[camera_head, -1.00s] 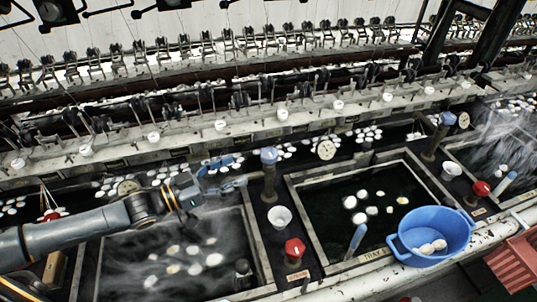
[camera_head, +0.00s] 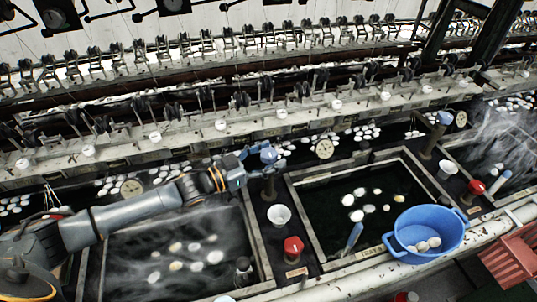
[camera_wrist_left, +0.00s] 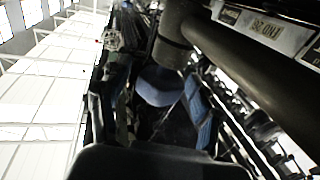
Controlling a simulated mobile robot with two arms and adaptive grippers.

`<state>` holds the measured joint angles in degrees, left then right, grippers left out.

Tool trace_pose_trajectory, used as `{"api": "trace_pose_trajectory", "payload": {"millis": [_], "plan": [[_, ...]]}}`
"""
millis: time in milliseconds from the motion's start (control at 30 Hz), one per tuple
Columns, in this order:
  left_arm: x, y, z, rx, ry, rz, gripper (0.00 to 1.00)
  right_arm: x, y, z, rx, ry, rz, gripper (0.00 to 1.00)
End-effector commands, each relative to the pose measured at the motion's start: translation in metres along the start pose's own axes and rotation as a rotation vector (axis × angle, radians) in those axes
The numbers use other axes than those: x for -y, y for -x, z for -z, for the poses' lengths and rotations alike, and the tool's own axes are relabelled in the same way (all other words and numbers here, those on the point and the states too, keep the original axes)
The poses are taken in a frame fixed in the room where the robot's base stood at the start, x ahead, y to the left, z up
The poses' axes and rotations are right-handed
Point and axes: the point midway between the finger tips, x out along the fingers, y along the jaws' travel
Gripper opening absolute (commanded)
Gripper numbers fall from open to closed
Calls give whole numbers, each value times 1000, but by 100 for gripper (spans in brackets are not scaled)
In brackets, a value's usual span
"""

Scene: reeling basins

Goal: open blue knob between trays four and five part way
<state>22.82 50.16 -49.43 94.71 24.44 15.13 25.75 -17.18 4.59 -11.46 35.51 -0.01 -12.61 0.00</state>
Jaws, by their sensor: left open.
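The blue knob (camera_head: 268,155) tops a brown upright post (camera_head: 269,187) between the left steaming basin (camera_head: 253,236) and the right dark basin (camera_head: 300,205). My left gripper (camera_head: 263,153) comes in from the left, its fingers open around the knob. In the left wrist view the blue knob (camera_wrist_left: 158,87) lies between the two open blue finger pads, with gaps that look clear on both sides. I cannot tell whether a finger touches it. My right gripper is not in view.
Below the post are a white cup (camera_head: 279,216) and a red knob (camera_head: 293,247). A blue colander (camera_head: 430,232) with white cocoons sits on the right basin's front edge. A round dial (camera_head: 324,149) stands right of the knob. Another blue-topped post (camera_head: 445,118) is farther right.

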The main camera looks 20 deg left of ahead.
Motion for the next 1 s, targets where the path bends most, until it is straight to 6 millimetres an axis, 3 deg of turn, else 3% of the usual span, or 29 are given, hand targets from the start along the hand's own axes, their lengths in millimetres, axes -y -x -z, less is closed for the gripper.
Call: {"api": "trace_pose_trajectory", "payload": {"millis": [67, 300, 333, 667, 1000], "plan": [[0, 0, 0, 0, 0, 0, 60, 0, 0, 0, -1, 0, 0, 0], [0, 0, 0, 0, 0, 0, 12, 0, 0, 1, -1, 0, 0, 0], [0, 0, 0, 0, 0, 0, 9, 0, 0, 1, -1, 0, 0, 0], [-1, 0, 2, -2, 4, 34, 9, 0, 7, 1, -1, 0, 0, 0], [-2, 0, 5, -4, 13, 215, 9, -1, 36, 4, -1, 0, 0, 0]]}}
